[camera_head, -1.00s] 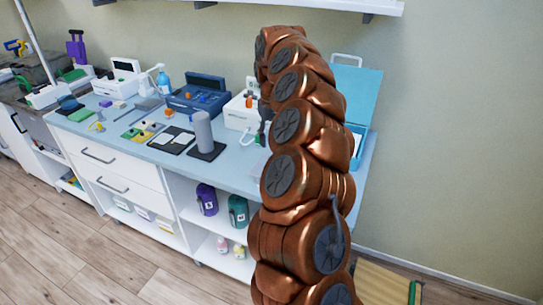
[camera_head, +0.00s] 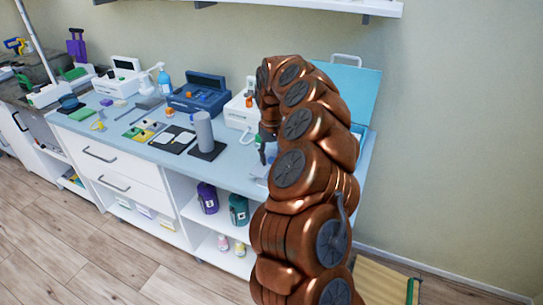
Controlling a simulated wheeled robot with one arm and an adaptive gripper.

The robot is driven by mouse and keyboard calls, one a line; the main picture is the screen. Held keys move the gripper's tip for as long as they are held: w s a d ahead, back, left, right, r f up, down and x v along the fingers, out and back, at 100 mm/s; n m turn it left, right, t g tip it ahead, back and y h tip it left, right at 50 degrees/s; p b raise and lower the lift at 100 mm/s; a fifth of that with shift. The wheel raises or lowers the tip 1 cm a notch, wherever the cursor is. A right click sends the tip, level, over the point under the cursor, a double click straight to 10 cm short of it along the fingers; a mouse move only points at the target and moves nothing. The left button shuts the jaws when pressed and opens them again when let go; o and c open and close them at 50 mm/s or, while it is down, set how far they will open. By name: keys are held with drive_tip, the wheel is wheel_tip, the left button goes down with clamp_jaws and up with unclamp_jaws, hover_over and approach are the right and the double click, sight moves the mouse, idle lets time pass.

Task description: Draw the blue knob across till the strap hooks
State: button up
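My gripper (camera_head: 265,146) is small and dark in the head view. It hangs from the bent copper arm and points down over the right part of the counter (camera_head: 235,172). Its fingers partly overlap, so I cannot tell whether they are open or shut. A pale item (camera_head: 260,171) lies on the counter just below the fingertips, largely hidden by my arm. I cannot make out a blue knob or a strap for certain. Whether the gripper touches anything is unclear.
A grey cylinder on a dark base (camera_head: 204,131), a blue toolbox (camera_head: 200,94) and a white box (camera_head: 240,112) stand left of my gripper. An open light-blue case (camera_head: 352,86) stands behind my arm.

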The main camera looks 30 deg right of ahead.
clamp_jaws()
idle(0.3)
